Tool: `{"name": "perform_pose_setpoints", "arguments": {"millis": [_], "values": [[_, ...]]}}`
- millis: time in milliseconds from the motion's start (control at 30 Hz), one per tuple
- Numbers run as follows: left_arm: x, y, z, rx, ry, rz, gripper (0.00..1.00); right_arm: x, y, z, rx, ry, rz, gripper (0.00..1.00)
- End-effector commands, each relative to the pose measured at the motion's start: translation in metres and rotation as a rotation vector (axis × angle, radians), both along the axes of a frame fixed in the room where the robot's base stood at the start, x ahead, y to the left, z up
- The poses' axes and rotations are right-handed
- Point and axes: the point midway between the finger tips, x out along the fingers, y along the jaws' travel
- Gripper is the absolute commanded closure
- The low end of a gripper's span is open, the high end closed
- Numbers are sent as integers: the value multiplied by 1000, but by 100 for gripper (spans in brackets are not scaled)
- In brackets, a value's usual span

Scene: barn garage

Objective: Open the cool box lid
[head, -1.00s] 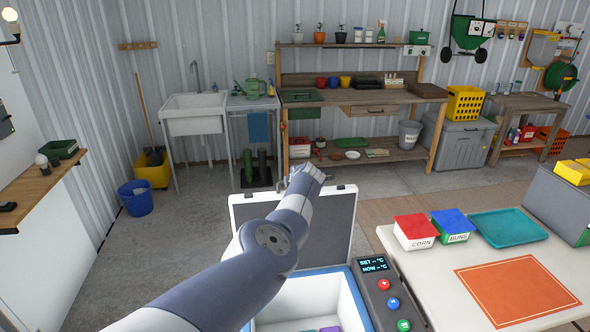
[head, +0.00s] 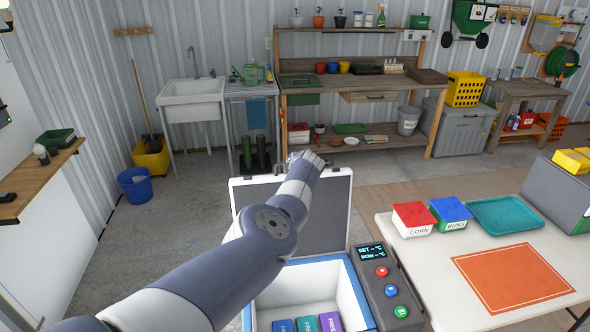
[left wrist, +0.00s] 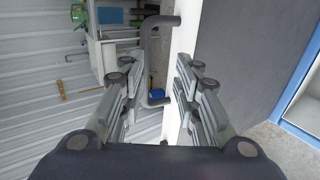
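The cool box (head: 358,298) stands in front of me, white inside with a blue rim. Its lid (head: 332,205), dark panel with a white frame, is raised upright at the back, so the box is open. The lid also shows in the left wrist view (left wrist: 245,50). My left arm reaches across the box, and my left gripper (head: 305,158) is at the lid's top edge. In the left wrist view my left gripper (left wrist: 160,95) has its fingers spread, with the grey lid handle (left wrist: 153,50) between or just beyond them; contact is unclear. My right gripper is out of view.
Several coloured packs (head: 306,325) lie in the box. A control panel (head: 385,285) is on its right. A table (head: 410,250) at right holds a corn box (head: 412,220), a buns box (head: 450,215), a teal tray (head: 505,214) and an orange mat (head: 512,278). Floor behind the lid is clear.

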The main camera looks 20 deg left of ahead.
Motion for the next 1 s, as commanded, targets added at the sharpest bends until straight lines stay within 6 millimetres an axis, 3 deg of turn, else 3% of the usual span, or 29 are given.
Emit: {"name": "perform_pose_setpoints", "arguments": {"millis": [267,433,700,1000], "values": [[0,0,7,0,-1,1,71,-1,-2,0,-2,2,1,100],[-1,-1,27,-3,-2,4,71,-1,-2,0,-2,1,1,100],[0,-1,81,-1,-2,0,71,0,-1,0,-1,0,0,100],[0,-1,100,0,0,-1,71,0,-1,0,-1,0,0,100]]}}
